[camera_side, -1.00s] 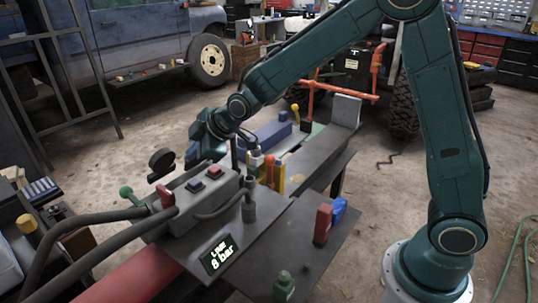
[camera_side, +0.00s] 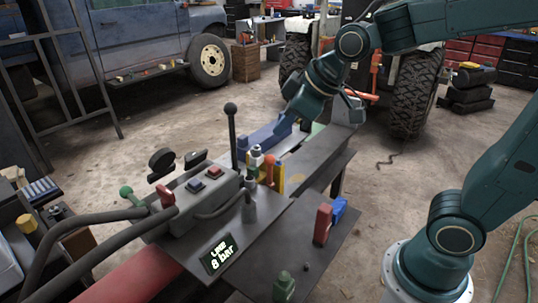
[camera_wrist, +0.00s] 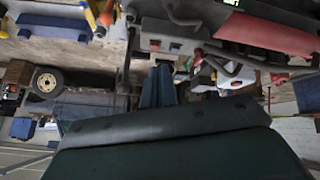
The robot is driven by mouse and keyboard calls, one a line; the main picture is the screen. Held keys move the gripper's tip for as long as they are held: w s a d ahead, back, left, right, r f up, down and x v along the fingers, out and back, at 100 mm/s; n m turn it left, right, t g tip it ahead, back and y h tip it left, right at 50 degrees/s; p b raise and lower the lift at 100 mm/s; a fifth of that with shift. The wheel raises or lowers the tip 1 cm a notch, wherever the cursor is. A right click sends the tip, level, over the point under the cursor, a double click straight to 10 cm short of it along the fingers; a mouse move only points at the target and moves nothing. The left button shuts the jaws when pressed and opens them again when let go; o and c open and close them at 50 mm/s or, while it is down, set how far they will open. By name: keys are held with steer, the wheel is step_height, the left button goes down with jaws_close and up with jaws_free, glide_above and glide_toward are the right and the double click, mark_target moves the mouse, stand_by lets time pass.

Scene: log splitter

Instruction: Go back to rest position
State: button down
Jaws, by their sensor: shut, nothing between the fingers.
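My gripper (camera_side: 284,126) is shut and empty in the side view, above the far part of the log splitter's beam (camera_side: 310,158). Its closed fingers (camera_wrist: 157,72) also show in the wrist view. A black lever with a ball knob (camera_side: 231,108) stands upright to the left of my gripper, apart from it. The control box (camera_side: 203,195) with red and dark buttons sits near the lever's foot. A display (camera_side: 220,254) on the front plate reads "8 bar", with a smaller line above it.
An orange-knobbed lever (camera_side: 270,175) and a yellow part (camera_side: 279,180) stand on the beam. A red block (camera_side: 322,224) and a blue block (camera_side: 339,208) sit on the side table (camera_side: 315,262). A tractor wheel (camera_side: 412,92) stands behind.

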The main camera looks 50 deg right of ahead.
steer(key=s+d+m, duration=0.1)
steer(key=s+m, duration=0.1)
steer(key=s, duration=0.5)
steer(key=s+d+m+g, duration=0.1)
steer(key=s+m, duration=0.1)
steer(key=s, duration=0.6)
steer(key=shift+s+d+f+m+h, duration=0.25)
steer(key=shift+f+m+h, duration=0.05)
steer(key=shift+f, duration=0.15)
